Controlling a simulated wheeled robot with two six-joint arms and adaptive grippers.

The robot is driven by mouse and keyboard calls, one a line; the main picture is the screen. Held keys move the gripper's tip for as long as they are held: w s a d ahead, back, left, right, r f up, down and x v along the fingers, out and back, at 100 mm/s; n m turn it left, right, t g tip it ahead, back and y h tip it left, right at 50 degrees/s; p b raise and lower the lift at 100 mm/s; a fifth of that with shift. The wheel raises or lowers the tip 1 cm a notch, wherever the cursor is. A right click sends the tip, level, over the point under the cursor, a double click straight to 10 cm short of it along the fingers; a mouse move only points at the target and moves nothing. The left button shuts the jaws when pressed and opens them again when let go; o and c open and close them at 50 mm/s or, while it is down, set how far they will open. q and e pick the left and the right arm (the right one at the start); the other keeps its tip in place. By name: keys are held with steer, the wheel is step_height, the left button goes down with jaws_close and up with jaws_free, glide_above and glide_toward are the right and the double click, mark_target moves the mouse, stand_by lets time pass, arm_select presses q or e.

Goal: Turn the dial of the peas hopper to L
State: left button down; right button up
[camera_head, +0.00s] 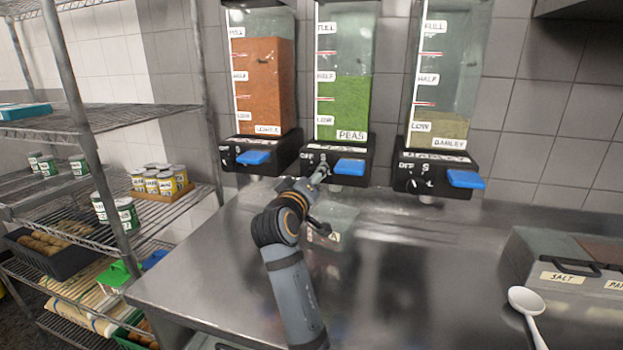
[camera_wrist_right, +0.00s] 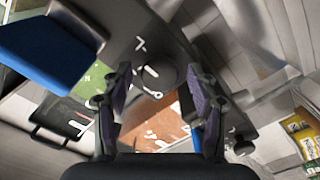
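The peas hopper (camera_head: 351,100) hangs on the wall between two others, its clear tank part-filled with green peas. Its black base carries a blue lever (camera_head: 349,166) and a dial left of it, mostly hidden by my right gripper (camera_head: 319,176) in the head view. In the right wrist view the dark round dial (camera_wrist_right: 165,77) shows beyond and between my spread fingers (camera_wrist_right: 158,80). A white L mark stands above it and small white marks lie on and below it. I cannot tell its setting. The gripper looks open; contact is unclear. My left gripper is out of view.
The lentils hopper (camera_head: 262,85) is close on the left, with its own blue lever (camera_head: 253,157). The barley hopper (camera_head: 447,80) is on the right. A clear container (camera_head: 345,218) stands below the peas hopper. A salt box (camera_head: 560,270) and white spoon (camera_head: 527,300) lie right.

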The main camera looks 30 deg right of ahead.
step_height(320, 180, up, 10)
stand_by(0.6)
steer(key=shift+r, duration=0.1)
